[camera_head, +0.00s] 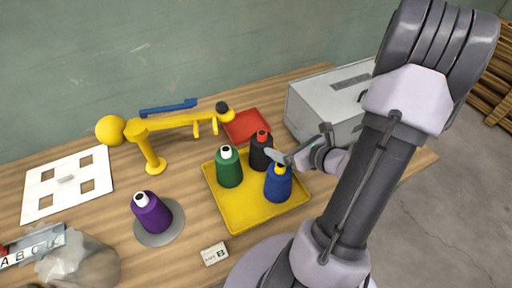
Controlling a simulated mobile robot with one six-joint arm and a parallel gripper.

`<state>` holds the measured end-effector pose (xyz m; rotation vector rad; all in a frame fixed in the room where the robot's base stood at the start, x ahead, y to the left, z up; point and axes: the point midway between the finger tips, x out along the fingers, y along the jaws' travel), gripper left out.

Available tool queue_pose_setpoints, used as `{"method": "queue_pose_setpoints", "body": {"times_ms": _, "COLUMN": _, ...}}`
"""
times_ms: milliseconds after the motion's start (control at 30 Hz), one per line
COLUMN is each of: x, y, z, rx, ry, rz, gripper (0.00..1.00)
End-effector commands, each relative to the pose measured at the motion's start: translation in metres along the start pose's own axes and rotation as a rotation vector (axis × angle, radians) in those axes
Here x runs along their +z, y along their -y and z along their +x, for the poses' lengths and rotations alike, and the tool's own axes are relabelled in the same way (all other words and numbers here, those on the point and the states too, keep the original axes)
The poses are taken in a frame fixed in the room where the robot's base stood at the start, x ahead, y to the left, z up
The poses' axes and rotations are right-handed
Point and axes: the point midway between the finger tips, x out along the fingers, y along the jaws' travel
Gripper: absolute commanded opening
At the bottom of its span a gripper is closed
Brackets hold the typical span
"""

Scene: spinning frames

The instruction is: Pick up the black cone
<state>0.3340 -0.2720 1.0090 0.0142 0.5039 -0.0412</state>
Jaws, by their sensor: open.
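The black cone (259,154) stands upright at the back of the yellow tray (241,220) and has a red top. A green cone (229,168) with a white top stands to its left. A blue cone (278,184) with a yellow top stands in front and to the right. My gripper (275,155) reaches in from the right. Its visible finger lies at the right side of the black cone, overlapping it in the picture. I cannot tell whether it touches. The other finger is not clearly visible. The jaws are open.
A purple cone (150,212) stands on a grey disc (172,236) at the left. A yellow arm-like stand (150,127) rises behind the tray. A grey box (318,105) stands at the back right. A red mat (246,124) and a labelled card (214,254) lie nearby.

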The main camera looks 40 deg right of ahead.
Motion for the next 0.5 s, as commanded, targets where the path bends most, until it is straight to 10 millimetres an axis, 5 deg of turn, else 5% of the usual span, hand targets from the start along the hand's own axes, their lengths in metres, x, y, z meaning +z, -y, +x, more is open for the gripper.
{"method": "queue_pose_setpoints", "body": {"times_ms": 200, "x": -0.002, "y": -0.002, "z": 0.051, "rx": 0.005, "ry": 0.0, "rz": -0.003, "gripper": 0.91}}
{"method": "queue_pose_setpoints", "body": {"times_ms": 500, "x": -0.001, "y": -0.005, "z": 0.092, "rx": 0.006, "ry": 0.001, "rz": -0.005, "gripper": 0.91}}
